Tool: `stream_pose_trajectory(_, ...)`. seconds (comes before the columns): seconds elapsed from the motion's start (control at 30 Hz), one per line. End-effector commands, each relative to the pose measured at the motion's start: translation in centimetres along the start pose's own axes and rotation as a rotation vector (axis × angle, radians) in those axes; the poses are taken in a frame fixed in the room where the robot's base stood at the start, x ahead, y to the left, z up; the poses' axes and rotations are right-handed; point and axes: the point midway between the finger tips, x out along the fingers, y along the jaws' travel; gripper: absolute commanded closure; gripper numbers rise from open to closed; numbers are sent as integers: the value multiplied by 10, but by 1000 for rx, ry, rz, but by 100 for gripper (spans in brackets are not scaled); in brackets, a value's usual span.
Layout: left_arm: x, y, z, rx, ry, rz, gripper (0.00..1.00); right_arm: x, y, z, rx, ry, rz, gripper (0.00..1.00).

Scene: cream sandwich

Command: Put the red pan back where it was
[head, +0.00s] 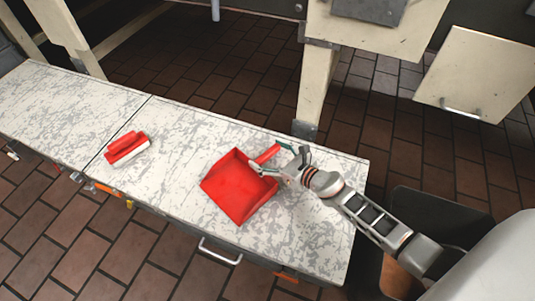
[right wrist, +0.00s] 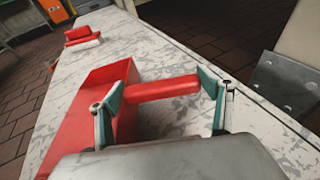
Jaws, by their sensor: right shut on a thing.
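The red pan (head: 236,188) is a dustpan with a raised rim and a short handle. It is on or just over the white speckled counter (head: 305,238), right of the middle; I cannot tell if it touches. My right gripper (head: 276,160) is shut on its handle, which points up and right in the head view. In the right wrist view the pan (right wrist: 88,115) lies left of the fingers, and the handle (right wrist: 162,88) spans between the two green-lined fingers (right wrist: 160,95). My left gripper is not in view.
A red and white brush (head: 128,148) lies on the counter to the left, near a seam; it also shows in the right wrist view (right wrist: 82,36). The counter between brush and pan is clear. A wooden leg (head: 312,90) stands behind the counter's back edge. A drawer handle (head: 220,252) sticks out in front.

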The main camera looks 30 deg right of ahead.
Motion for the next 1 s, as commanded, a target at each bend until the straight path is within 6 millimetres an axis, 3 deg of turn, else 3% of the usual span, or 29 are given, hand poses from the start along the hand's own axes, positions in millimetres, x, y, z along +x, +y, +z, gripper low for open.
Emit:
stream_pose_trajectory(0.17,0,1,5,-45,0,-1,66,1,0,-8,1,4,0,46)
stream_pose_trajectory(0.2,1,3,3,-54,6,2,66,1,0,-7,0,3,0,16)
stream_pose_trajectory(0.27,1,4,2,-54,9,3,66,1,0,-5,0,2,0,5)
stream_pose_trajectory(0.73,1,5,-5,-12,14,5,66,0,0,4,-1,-4,0,5)
stream_pose_trajectory(1.0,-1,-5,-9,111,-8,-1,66,-44,0,3,-3,-2,0,5)
